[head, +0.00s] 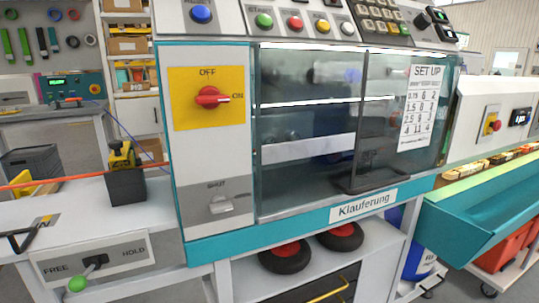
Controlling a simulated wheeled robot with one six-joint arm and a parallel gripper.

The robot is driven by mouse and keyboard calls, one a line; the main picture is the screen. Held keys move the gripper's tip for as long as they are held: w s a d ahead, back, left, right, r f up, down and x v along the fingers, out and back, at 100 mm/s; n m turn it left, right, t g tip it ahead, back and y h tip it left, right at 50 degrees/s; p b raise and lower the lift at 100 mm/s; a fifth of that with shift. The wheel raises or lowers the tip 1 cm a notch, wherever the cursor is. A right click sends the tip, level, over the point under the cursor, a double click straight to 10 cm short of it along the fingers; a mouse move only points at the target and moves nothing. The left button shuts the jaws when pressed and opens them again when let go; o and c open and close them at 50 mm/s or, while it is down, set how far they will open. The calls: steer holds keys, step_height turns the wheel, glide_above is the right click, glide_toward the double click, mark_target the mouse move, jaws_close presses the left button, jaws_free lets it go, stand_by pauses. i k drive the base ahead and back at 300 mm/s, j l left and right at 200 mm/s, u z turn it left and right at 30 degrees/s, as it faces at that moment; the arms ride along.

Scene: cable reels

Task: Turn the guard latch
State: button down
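The guard latch (221,204) is a grey turn knob on the lower part of the machine's white front panel, under a small label that seems to read SHUT. Its handle lies roughly sideways, tilted slightly up to the right. The clear guard (310,125) to its right covers the machine's front window and looks closed. A dark bracket-like handle (372,182) sits at the guard's lower edge. My gripper is not in view.
Above the latch is a red rotary switch (212,97) on a yellow plate marked OFF and ON. A black block with a yellow device (124,170) stands on the left bench. A green-knobbed lever (88,272) marked FREE and HOLD is lower left. The latch's front is clear.

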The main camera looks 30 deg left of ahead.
mark_target(218, 204)
steer(key=u, duration=1.6)
